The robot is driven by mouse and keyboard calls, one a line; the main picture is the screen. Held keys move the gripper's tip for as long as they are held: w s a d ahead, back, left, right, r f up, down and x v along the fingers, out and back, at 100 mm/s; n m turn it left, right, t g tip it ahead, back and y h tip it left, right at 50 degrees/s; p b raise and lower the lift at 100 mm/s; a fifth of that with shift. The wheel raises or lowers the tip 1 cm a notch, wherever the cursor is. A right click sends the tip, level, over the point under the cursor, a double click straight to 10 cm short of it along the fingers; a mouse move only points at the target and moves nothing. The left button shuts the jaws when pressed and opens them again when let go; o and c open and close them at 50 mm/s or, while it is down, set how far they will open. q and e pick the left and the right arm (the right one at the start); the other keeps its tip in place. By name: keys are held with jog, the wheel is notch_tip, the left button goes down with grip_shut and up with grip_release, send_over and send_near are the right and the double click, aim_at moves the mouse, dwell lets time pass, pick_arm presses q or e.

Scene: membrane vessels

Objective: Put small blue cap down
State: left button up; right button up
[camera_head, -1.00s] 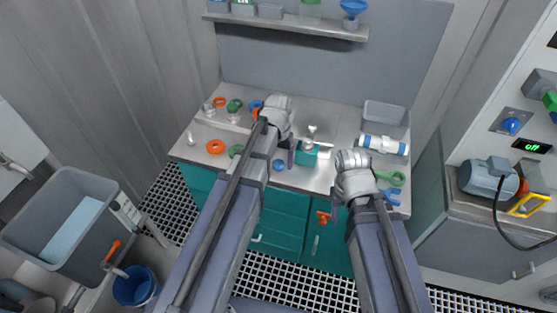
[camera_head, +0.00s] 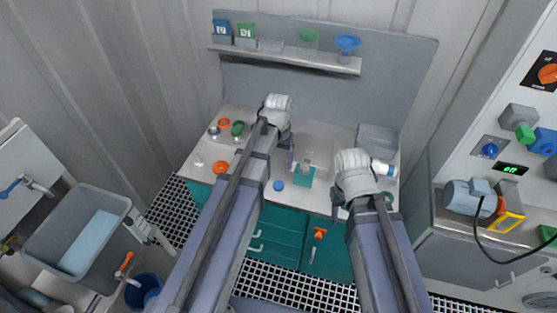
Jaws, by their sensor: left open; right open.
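A small blue cap (camera_head: 278,185) sits on the front part of the grey worktop, just left of a small teal block (camera_head: 303,177). My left gripper (camera_head: 290,160) is over the worktop, behind the cap in the picture and apart from it; its jaws are open and look empty, though its wrist and arm hide part of them. My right gripper (camera_head: 338,206) is at the front edge of the worktop, right of the cap, open with nothing seen in it.
Orange rings (camera_head: 221,168) and a green part (camera_head: 237,128) lie at the left. A blue-white cylinder (camera_head: 382,169) and a grey tray (camera_head: 378,138) are at the right. A shelf (camera_head: 285,58) holds bins and funnels.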

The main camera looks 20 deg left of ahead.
pick_arm(q)
jog(key=s+d+m+y, duration=0.1)
jog(key=s+d+m, duration=0.2)
jog(key=s+d, duration=0.7)
jog(key=s, duration=0.4)
jog(key=shift+s+d+r, duration=0.15)
jog(key=shift+s+d, duration=0.15)
jog(key=shift+f+b, duration=0.8)
jog(key=shift+b, duration=0.05)
